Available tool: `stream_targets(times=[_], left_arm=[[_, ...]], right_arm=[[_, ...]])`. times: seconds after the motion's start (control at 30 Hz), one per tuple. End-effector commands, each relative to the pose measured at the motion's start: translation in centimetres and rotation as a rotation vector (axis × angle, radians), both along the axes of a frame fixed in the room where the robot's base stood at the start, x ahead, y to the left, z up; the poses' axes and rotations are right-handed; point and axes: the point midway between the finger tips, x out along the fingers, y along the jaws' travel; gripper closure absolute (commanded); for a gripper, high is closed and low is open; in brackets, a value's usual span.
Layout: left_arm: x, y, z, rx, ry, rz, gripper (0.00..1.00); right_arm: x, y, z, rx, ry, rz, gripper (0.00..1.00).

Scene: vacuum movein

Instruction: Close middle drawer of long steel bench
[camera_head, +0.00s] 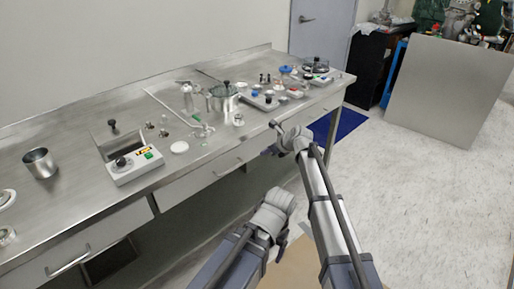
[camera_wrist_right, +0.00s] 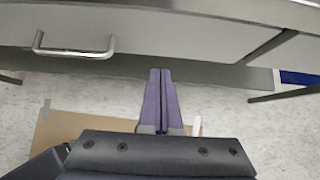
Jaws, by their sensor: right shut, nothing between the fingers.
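The long steel bench (camera_head: 52,140) runs along the wall in the head view. Its middle drawer (camera_head: 190,186) has a bar handle (camera_head: 228,168), and its front looks about flush under the bench top; any small gap is hard to judge. In the right wrist view the drawer front (camera_wrist_right: 190,38) crosses the top, with the handle (camera_wrist_right: 75,45) at the left. My right gripper (camera_head: 268,152) is shut and empty, near the right part of that front. Its purple fingertips (camera_wrist_right: 160,71) show just below the front; contact cannot be told. My left gripper is hidden behind its wrist.
The left drawer (camera_head: 85,245) has its own handle. A metal cup (camera_head: 40,163), a control box (camera_head: 134,165) and several lab items stand on the bench. A brown board (camera_wrist_right: 75,125) lies on the floor. Open floor (camera_head: 420,200) is at the right, before a leaning grey panel (camera_head: 450,90).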

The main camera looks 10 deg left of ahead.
Motion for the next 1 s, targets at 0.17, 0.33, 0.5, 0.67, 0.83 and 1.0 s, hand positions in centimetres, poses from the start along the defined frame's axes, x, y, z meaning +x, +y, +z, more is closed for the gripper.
stream_targets(times=[0.17, 0.33, 0.5, 0.67, 0.83, 1.0], left_arm=[[0.0, 0.0, 3.3, 0.0, 0.0, 0.0, 0.19], [0.0, 0.0, 4.7, 0.0, 0.0, 0.0, 0.19], [0.0, 0.0, 5.2, 0.0, 0.0, 0.0, 0.19], [0.0, 0.0, 5.3, 0.0, 0.0, 0.0, 0.19], [0.0, 0.0, 5.2, 0.0, 0.0, 0.0, 0.19], [0.0, 0.0, 5.2, 0.0, 0.0, 0.0, 0.19]], right_arm=[[-1.7, -2.3, 3.3, 0.0, 0.002, -0.001, 1.0], [-2.6, -3.6, 4.7, -0.001, 0.002, -0.002, 1.0], [-3.0, -4.2, 5.2, -0.002, 0.001, -0.001, 1.0], [-3.1, -4.3, 5.2, -0.002, 0.001, -0.001, 1.0], [-3.1, -4.4, 5.2, -0.005, -0.001, 0.002, 1.0], [-5.3, -6.6, 4.4, -0.117, -0.068, 0.12, 1.0]])
